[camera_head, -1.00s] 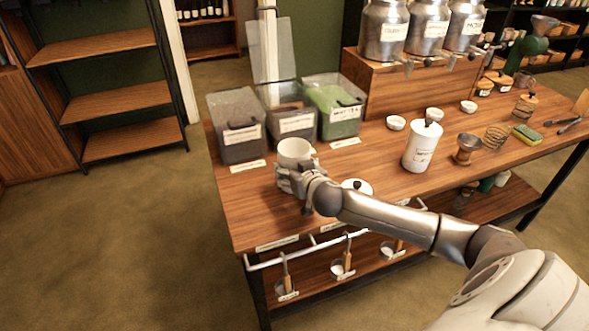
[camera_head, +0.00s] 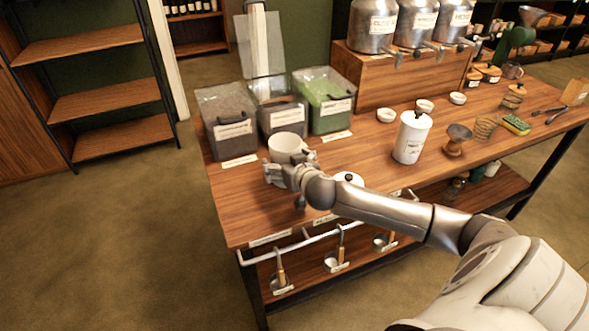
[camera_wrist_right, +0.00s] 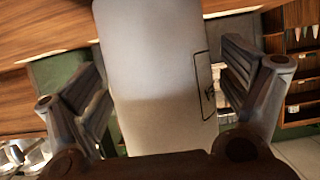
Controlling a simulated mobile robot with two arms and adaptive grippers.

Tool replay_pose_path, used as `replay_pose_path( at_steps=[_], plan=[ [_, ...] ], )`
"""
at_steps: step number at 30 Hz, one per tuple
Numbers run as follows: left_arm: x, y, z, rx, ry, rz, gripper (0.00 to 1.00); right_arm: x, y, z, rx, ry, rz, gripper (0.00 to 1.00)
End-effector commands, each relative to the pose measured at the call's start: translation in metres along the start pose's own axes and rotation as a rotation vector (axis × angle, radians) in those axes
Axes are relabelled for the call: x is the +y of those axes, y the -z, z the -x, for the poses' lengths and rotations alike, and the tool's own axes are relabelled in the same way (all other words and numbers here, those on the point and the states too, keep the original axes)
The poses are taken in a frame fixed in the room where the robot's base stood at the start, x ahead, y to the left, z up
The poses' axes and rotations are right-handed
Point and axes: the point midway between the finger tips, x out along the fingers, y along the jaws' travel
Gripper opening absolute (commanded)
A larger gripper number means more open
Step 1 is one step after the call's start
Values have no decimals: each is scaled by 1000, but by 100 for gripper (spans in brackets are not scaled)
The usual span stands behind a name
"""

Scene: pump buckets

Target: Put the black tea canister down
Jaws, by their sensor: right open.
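A white, open-topped canister (camera_head: 287,144) is near the left end of the wooden table in the head view, in front of the bins. In the wrist view the canister (camera_wrist_right: 155,75) fills the middle, with a dark-edged label frame on its right side. Its base is hidden behind my gripper, and I cannot read its label. My right gripper (camera_head: 283,172) is open around the canister's side. In the wrist view its two dark fingers (camera_wrist_right: 165,95) stand on either side of the canister. My left gripper is not in view.
Three labelled bins (camera_head: 283,118) stand behind the canister. A white lid (camera_head: 348,177) with a black knob is partly behind my arm. A closed white canister (camera_head: 411,140) stands farther right. Scoops (camera_head: 281,275) hang from the front rail. Table left of my gripper is clear.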

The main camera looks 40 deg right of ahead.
Motion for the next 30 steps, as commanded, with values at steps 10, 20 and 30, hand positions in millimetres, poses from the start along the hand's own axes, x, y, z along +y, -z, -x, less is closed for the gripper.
replay_pose_path(
  at_steps=[10, 20, 30],
  plan=[
    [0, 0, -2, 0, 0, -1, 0, -1, -3, 58, -3, 3, 2, 93],
    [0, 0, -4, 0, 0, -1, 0, 0, -2, 105, -4, 0, 1, 93],
    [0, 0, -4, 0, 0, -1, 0, 0, -1, 115, -1, 0, 0, 93]
  ],
)
